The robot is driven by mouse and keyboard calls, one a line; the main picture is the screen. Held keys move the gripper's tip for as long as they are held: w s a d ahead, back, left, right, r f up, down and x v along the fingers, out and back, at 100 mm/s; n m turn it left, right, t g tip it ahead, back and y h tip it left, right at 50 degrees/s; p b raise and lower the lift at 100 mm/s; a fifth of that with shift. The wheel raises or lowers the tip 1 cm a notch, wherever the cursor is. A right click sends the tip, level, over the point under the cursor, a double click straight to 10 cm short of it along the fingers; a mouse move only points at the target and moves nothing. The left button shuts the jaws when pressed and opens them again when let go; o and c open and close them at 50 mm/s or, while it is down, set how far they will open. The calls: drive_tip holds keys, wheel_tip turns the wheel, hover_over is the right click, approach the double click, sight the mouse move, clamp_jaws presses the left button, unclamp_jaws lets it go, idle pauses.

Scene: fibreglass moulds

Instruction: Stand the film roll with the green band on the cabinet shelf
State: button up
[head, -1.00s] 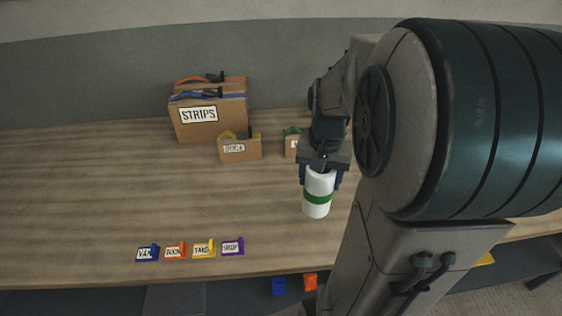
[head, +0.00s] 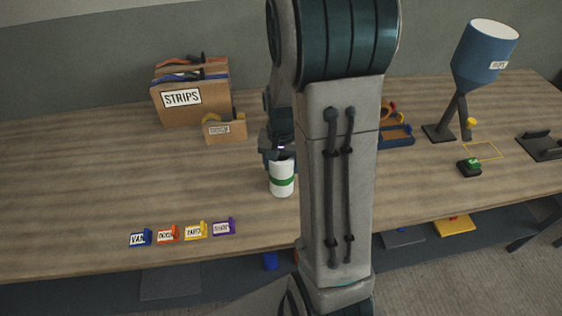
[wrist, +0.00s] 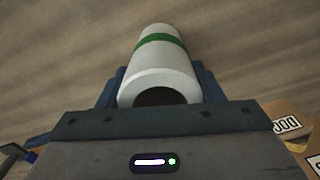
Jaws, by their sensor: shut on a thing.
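The white film roll with the green band (head: 282,188) is upright or nearly so over the wooden table in the head view. My gripper (head: 281,160) is shut on its upper part. In the wrist view the roll (wrist: 160,62) lies between the blue fingers of my gripper (wrist: 160,90), with its hollow end facing the camera. I cannot tell whether its lower end touches the table. No cabinet shelf is recognisable in these views.
A box marked STRIPS (head: 190,97) and a smaller cardboard box (head: 225,129) stand at the back left. Several labelled coloured holders (head: 182,233) sit near the front edge. A blue hopper (head: 484,52) stands right. The table's left side (head: 60,185) is clear.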

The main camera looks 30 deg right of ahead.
drive_tip(key=shift+f, duration=0.15)
drive_tip(key=o, duration=1.3)
